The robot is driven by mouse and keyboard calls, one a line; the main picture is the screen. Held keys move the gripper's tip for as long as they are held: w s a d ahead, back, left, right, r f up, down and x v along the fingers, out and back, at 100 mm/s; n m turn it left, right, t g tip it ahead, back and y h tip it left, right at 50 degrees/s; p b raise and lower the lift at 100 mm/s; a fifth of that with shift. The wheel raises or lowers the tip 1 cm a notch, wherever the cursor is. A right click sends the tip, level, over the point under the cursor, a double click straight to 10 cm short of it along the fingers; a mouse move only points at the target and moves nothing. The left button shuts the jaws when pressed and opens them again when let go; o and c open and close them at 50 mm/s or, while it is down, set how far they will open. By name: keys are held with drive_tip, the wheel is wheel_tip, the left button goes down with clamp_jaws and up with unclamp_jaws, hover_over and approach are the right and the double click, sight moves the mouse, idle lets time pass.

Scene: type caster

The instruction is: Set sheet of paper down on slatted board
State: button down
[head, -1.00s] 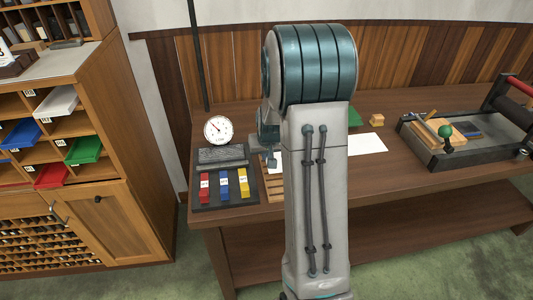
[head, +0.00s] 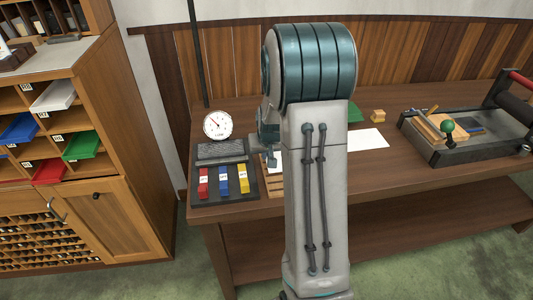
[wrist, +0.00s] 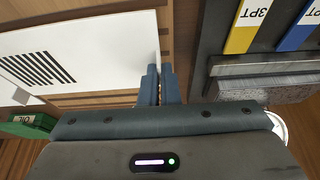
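A white sheet of paper (wrist: 95,45) with printed black stripes lies roughly flat over the slatted board. A strip of it shows beside my arm in the head view (head: 279,161). My gripper (wrist: 160,84) is shut on the sheet's edge. The wooden slatted board (wrist: 98,100) shows below and beside the sheet, and its front slats show in the head view (head: 272,188). I cannot tell whether the sheet touches the slats. My arm hides most of the board and sheet in the head view.
A dark tray (head: 228,195) with red, blue and yellow blocks sits left of the board, with a dial gauge (head: 217,124) behind it. Another white sheet (head: 368,139) lies right of my arm. A press (head: 470,140) stands farther right.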

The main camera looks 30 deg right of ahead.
drive_tip(key=shift+f+b, duration=0.35)
drive_tip(key=shift+f, duration=0.15)
drive_tip(key=c, duration=1.6)
unclamp_jaws()
drive_tip(key=shift+r, duration=0.1)
drive_tip(key=shift+r+p, duration=1.7)
drive_tip(key=shift+r, duration=1.3)
drive_tip(key=s+a+r+n, duration=0.1)
drive_tip(key=s+a+r, duration=0.8)
drive_tip(key=s, duration=0.1)
drive_tip(key=s+a, duration=0.2)
drive_tip(key=s, duration=0.3)
drive_tip(key=s+a+r+n+g, duration=0.1)
drive_tip(key=s+a, duration=0.1)
drive_tip(key=s, duration=0.3)
drive_tip(key=s+a+r+n+y, duration=0.1)
drive_tip(key=s+a, duration=0.1)
drive_tip(key=s, duration=0.3)
drive_tip(key=shift+s+a+r, duration=0.25)
drive_tip(key=shift+s+a, duration=0.05)
drive_tip(key=shift+a, duration=0.05)
